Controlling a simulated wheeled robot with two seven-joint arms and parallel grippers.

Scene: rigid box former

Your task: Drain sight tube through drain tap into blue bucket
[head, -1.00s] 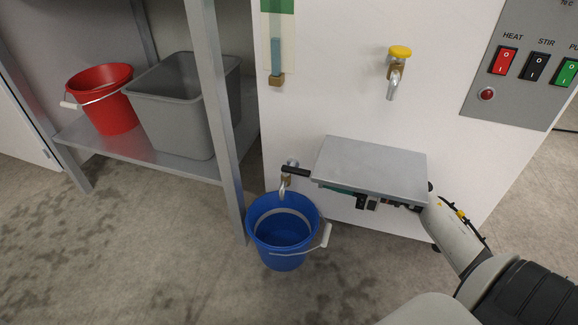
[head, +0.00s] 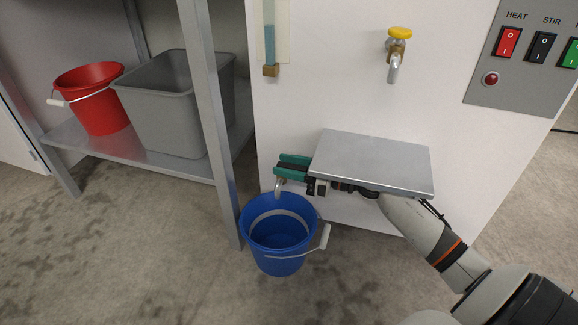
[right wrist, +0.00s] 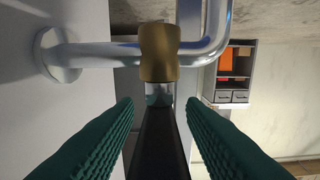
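The sight tube (head: 270,40) hangs on the white machine front at the top, with blue liquid in it. The drain tap (head: 279,187) is low on that front, its spout above the blue bucket (head: 278,252). In the right wrist view the tap has a brass body (right wrist: 159,52) and a black lever (right wrist: 159,142). My right gripper (head: 281,167) is at the tap with its green fingers on either side of the lever. In the wrist view it is open (right wrist: 160,103), with gaps beside the lever. My left gripper is out of view. The bucket looks empty.
A grey metal plate (head: 375,160) juts out over my right gripper and wrist. A yellow-handled tap (head: 397,50) and a switch panel (head: 520,85) are higher up. A shelf (head: 150,156) at left holds a red bucket (head: 92,98) and grey bin (head: 175,105).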

